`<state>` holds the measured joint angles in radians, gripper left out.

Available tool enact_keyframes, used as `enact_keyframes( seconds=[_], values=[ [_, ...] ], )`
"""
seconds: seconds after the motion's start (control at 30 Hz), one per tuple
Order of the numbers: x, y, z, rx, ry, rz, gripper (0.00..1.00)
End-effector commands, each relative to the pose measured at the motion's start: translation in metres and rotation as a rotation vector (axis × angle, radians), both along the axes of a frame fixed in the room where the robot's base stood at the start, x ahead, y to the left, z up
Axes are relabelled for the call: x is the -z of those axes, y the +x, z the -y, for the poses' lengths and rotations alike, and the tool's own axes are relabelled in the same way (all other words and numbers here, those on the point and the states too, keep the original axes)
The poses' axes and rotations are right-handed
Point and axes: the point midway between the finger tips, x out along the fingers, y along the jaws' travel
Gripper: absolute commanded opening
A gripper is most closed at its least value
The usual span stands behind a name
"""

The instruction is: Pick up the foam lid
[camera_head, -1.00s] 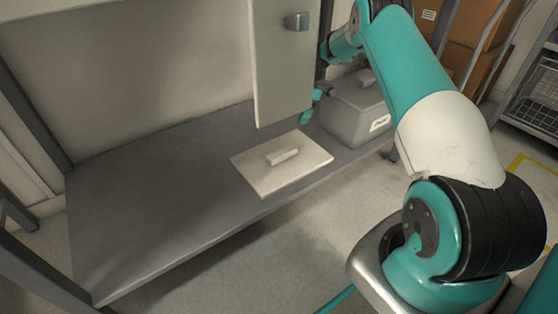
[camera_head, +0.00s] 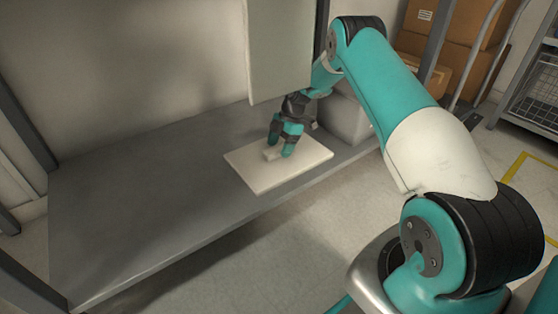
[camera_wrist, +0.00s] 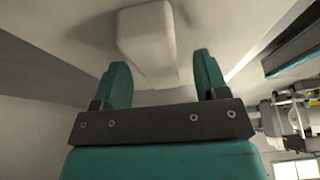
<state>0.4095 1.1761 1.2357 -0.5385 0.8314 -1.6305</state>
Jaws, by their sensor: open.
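The foam lid (camera_head: 255,174) is a flat cream plate lying on the grey shelf (camera_head: 130,215), with a small raised block handle (camera_head: 270,155) in its middle. My gripper (camera_head: 281,147) is over the lid, pointing down at the handle and partly covering it. In the wrist view the handle (camera_wrist: 148,45) shows as a pale block against the lid, its near end between the two open teal fingers (camera_wrist: 161,65). A gap shows beside the right finger. I cannot tell whether the left finger touches the handle.
A pale hanging panel (camera_head: 280,55) is just above and behind my gripper. A grey box (camera_head: 345,118) stands on the shelf right of the lid, partly hidden by my arm. The shelf's left part is clear. Cardboard boxes (camera_head: 465,40) stand behind.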

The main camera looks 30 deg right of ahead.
Motion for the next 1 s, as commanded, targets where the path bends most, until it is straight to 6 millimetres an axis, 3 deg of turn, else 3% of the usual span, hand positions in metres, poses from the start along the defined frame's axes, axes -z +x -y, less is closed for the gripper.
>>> enact_keyframes(
  seconds=[0.17, 0.4, 0.77, 1.0],
  values=[
    [-0.001, 0.000, 0.000, 0.000, 0.000, 0.001, 0.67],
    [-0.001, 0.000, 0.000, 0.000, 0.000, 0.001, 0.14],
    [-0.006, 0.000, 0.000, 0.000, -0.001, 0.001, 0.14],
    [-0.044, 0.001, 0.000, 0.000, -0.001, 0.003, 0.14]
  ],
)
